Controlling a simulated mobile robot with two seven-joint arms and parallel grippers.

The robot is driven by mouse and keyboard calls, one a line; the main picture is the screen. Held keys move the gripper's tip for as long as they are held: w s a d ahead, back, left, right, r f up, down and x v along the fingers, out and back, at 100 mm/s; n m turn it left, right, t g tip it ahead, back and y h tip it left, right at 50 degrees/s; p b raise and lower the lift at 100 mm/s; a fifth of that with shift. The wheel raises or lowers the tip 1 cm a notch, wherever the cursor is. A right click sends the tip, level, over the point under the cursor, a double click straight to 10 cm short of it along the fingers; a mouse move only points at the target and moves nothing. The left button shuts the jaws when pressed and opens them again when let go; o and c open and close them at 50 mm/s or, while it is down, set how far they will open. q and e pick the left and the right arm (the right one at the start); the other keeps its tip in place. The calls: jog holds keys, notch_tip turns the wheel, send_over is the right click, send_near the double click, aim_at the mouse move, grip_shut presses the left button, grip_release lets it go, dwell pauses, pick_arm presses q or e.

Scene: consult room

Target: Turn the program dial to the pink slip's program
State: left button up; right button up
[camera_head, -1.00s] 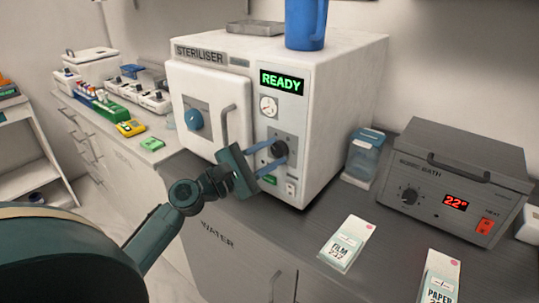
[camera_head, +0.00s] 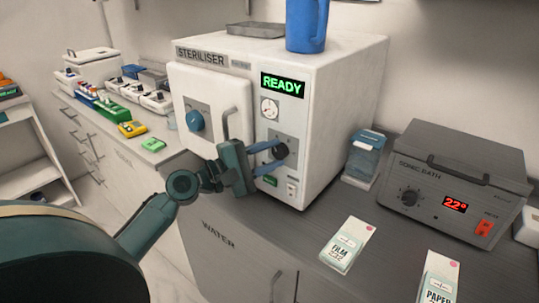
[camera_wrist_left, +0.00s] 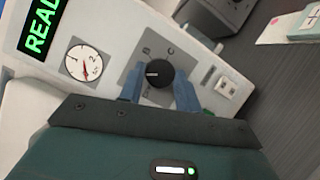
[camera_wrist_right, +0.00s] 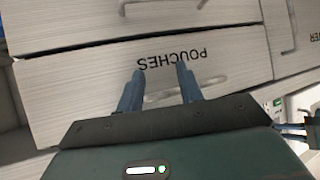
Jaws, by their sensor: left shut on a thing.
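The black program dial (camera_head: 279,151) sits on a grey plate on the front of the white steriliser (camera_head: 335,100). My left gripper (camera_wrist_left: 157,80) has its blue fingers on either side of the dial and is shut on it. In the left wrist view the dial (camera_wrist_left: 153,73) shows a pale pointer line towards the left. My right gripper (camera_wrist_right: 160,75) is open and empty, facing a drawer marked POUCHES (camera_wrist_right: 210,65). I can make out no pink slip.
A blue jug (camera_head: 306,25) stands on the steriliser. A READY display (camera_head: 282,85) and a gauge (camera_head: 270,108) sit above the dial. A sonic bath (camera_head: 455,175) and a film box (camera_head: 347,244) are at right.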

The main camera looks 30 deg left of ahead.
pick_arm(q)
jog(key=o, duration=1)
jog(key=shift+c, duration=0.2)
jog(key=shift+s, duration=0.1)
pick_arm(e)
jog(key=shift+f, duration=0.1)
pick_arm(q)
jog(key=shift+s+a+f, duration=0.15)
jog(key=shift+s+a, duration=0.1)
jog(key=shift+s, duration=0.1)
jog(key=b+v, duration=0.4)
jog(key=v, duration=0.8)
pick_arm(e)
jog(key=shift+a+f+y, duration=0.4)
jog(key=shift+a+f, duration=0.15)
jog(key=shift+a, duration=0.05)
pick_arm(q)
jog(key=shift+s, duration=0.1)
pick_arm(e)
jog(key=shift+w, duration=0.15)
